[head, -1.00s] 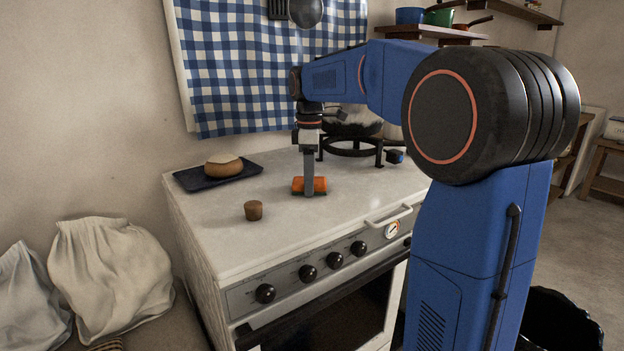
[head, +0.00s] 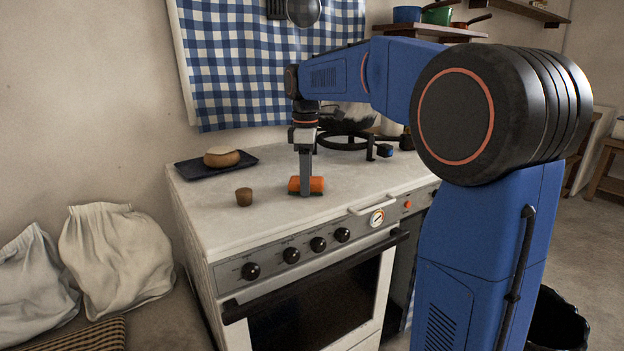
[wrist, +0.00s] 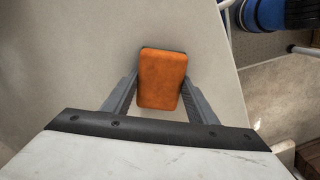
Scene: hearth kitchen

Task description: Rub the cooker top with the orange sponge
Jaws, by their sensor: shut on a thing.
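The orange sponge (head: 316,184) is on the pale cooker top (head: 262,226), near the middle of its surface. My gripper (head: 306,190) points straight down and is shut on the sponge. In the wrist view the sponge (wrist: 162,78) sits between the two grey fingers, with the cooker top (wrist: 100,50) below it. The sponge appears to touch the surface, though its underside is hidden.
A black ring stand (head: 345,143) is behind right. Knobs and an oven handle (head: 310,280) line the front.

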